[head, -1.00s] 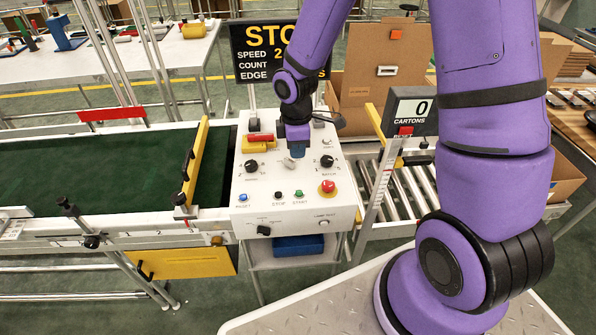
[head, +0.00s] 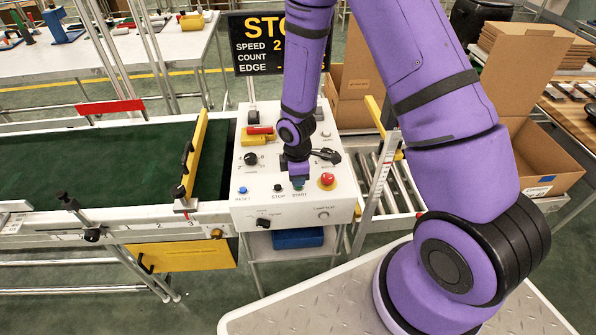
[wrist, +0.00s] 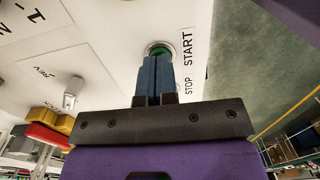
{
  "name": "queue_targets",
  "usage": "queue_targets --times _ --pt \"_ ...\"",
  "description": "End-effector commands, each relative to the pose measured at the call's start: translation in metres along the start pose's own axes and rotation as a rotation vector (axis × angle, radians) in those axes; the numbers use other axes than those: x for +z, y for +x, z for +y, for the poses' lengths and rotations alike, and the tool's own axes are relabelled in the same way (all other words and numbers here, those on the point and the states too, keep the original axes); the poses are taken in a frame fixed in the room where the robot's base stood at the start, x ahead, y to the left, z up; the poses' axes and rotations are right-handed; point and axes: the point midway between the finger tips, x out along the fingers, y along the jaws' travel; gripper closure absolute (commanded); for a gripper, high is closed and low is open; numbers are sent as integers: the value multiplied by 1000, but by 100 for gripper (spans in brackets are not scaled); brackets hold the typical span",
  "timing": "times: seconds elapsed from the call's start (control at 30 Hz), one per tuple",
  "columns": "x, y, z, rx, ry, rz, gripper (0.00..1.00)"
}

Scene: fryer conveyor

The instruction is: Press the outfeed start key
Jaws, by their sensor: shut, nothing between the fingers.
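The green start key (wrist: 159,47) shows in the wrist view just past my fingertips, beside the START label. My gripper (wrist: 157,62) has its two blue fingers shut together with nothing between them, and their tips overlap the key's near side. I cannot tell whether they touch it or have pushed it in. In the head view my gripper (head: 299,184) points down over the START label on the white control panel (head: 245,213) and hides most of the key. The STOP key (head: 278,188) is just to the left.
A red mushroom button (head: 327,180) is close on the right of my gripper. A blue reset key (head: 242,190) and a black knob (head: 251,159) are to the left. The green belt (head: 90,165) runs left, and rollers (head: 400,190) run right.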

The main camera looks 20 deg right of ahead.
Motion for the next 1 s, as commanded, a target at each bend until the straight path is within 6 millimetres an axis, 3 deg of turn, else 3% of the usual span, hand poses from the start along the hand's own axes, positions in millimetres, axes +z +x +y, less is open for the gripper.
queue_targets --times 0.43,0.7,1.0 --pt "0 4 0 0 0 0 100" --pt "0 22 -1 -4 1 -1 100" --pt "0 22 -1 -4 1 -1 100"
